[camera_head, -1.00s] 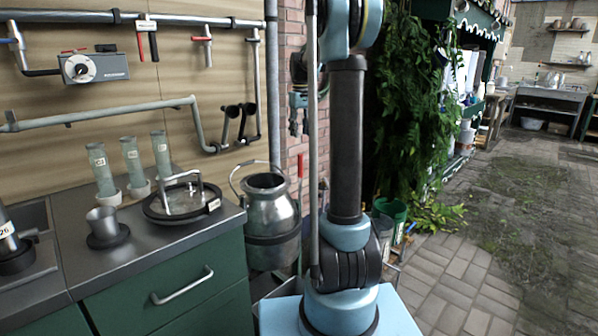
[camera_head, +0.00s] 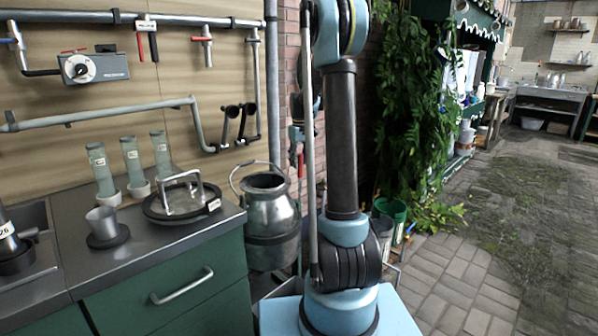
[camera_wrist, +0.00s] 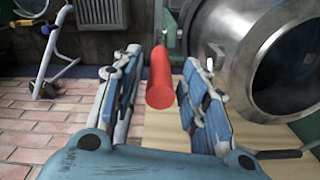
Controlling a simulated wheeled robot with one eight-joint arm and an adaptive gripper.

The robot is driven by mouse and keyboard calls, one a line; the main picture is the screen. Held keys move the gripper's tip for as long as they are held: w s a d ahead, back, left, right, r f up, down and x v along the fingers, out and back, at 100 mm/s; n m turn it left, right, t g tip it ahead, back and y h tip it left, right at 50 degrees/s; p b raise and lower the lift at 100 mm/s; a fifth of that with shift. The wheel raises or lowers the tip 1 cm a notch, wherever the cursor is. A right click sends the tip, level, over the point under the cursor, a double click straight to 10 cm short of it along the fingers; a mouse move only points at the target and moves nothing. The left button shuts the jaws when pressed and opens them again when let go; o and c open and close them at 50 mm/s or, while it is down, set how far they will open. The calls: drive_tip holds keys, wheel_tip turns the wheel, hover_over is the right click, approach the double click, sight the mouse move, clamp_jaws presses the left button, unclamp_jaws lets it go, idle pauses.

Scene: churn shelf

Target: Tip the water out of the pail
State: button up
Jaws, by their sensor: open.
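The steel pail (camera_head: 270,224) hangs or stands upright beside the counter's right end, with a wire handle at its rim. Its wide mouth (camera_wrist: 285,62) fills the right of the wrist view; I cannot tell the water level. A red grip (camera_head: 300,160) stands upright on a thin rod just right of the pail. In the wrist view the red grip (camera_wrist: 161,80) is between and beyond my fingers. My gripper (camera_wrist: 163,88) is open and empty, with a finger on each side of it. In the head view the gripper is partly hidden behind my arm.
A brick wall and hanging plants (camera_head: 395,120) are behind my arm. A green bucket (camera_head: 391,212) stands to the right. The paved floor (camera_head: 500,240) is largely open.

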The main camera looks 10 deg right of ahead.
sight(300, 168)
drive_tip(key=shift+f, duration=2)
